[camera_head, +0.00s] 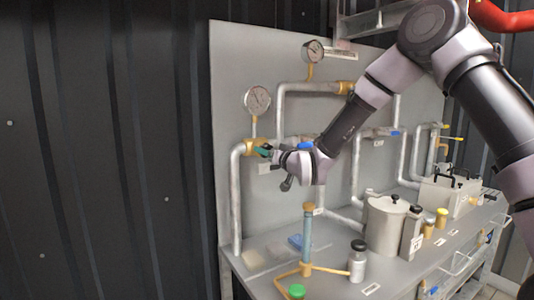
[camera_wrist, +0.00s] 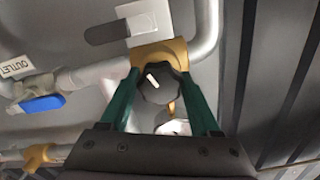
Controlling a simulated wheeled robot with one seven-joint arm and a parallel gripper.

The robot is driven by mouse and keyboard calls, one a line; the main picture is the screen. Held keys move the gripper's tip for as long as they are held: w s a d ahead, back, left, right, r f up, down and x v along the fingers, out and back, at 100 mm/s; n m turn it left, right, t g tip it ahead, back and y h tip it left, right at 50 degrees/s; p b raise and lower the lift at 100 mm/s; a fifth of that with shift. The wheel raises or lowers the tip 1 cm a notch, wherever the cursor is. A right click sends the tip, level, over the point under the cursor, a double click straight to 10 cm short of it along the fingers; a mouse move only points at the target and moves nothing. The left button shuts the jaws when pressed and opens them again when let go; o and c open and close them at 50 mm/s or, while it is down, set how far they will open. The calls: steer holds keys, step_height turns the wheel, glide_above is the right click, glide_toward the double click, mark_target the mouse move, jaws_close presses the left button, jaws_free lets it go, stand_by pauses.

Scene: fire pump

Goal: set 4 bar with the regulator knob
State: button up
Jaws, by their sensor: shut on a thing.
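The regulator knob (camera_wrist: 158,84) is dark grey and lobed, with a white pointer mark, and sits in front of a brass fitting (camera_wrist: 160,53) on the pipe. My gripper (camera_wrist: 160,95) has its two green fingers on either side of the knob, shut on it. In the head view my gripper (camera_head: 264,151) is at the brass fitting on the left pipe, and the knob is hidden there. A round gauge (camera_head: 257,99) stands above that fitting. A second gauge (camera_head: 313,51) is higher, to the right. Their readings are too small to tell.
A blue valve handle (camera_wrist: 42,104) is near the OUTLET label (camera_wrist: 17,66). A grey lever (camera_wrist: 107,33) is beside the fitting. On the bench (camera_head: 340,284) stand a blue tube (camera_head: 307,235), a bottle (camera_head: 357,262) and a metal pot (camera_head: 386,225). A dark wall (camera_head: 100,150) is on the left.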

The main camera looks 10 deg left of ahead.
steer(key=m, duration=0.5)
steer(key=shift+m, duration=0.3)
steer(key=m, duration=0.5)
steer(key=shift+m, duration=0.4)
steer(key=o, duration=1.4)
steer(key=shift+c, duration=0.2)
